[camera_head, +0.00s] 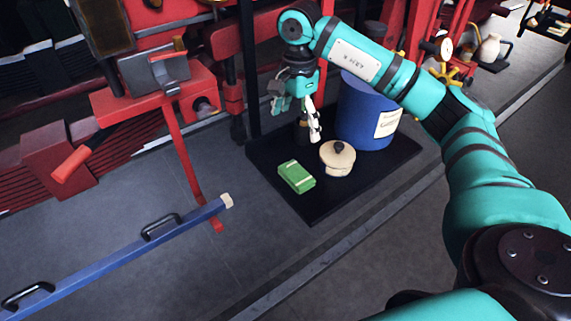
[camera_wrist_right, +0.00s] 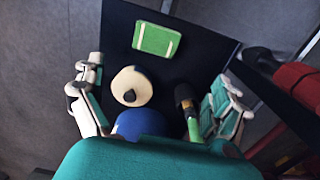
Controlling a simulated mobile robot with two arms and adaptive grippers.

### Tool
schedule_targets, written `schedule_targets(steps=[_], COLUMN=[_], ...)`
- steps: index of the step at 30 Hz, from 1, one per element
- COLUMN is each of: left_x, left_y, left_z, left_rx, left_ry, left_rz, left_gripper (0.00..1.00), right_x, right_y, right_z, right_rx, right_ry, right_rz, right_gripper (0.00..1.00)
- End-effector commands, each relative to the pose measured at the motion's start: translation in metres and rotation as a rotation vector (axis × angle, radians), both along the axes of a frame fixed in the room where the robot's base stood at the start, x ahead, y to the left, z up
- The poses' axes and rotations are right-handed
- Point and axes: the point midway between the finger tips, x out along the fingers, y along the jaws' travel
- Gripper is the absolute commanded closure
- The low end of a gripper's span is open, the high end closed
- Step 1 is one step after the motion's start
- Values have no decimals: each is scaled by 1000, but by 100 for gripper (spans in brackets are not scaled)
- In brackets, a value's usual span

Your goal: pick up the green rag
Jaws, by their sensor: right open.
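The green rag (camera_head: 297,177) is a small folded block with a pale stripe. It lies flat near the front left edge of a black tray (camera_head: 318,208). In the right wrist view the rag (camera_wrist_right: 156,39) lies at the top, beyond the fingertips. My right gripper (camera_head: 299,118) points down above the back of the tray, behind the rag and apart from it. In the right wrist view my right gripper (camera_wrist_right: 160,108) has its fingers spread wide, with nothing held. My left gripper is not in either view.
A cream round lidded pot (camera_head: 338,158) stands right of the rag. A blue drum (camera_head: 367,112) stands behind it. A dark bottle (camera_wrist_right: 187,105) stands near the right finger. A blue bar with handles (camera_head: 120,258) lies at left. A red vise stand (camera_head: 160,85) rises behind.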

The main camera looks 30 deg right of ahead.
Motion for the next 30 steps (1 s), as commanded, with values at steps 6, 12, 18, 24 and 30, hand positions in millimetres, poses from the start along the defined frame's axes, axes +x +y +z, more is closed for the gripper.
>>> schedule_targets(steps=[6, 12, 18, 24, 30], left_x=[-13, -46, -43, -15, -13], left_y=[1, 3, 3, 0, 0], left_z=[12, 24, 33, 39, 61], left_rx=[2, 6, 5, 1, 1], left_ry=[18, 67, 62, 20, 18], left_rz=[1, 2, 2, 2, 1], left_gripper=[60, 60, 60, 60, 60], right_x=[-2, -3, -2, -2, -6], right_y=[-1, 0, 0, 0, 2], right_z=[-33, -77, -110, -123, -148], right_rx=[-5, -3, -1, -2, -1], right_ry=[10, 9, 5, 3, 7], right_rz=[-1, 0, 0, 0, 0], right_gripper=[0, 0, 0, 0, 0])
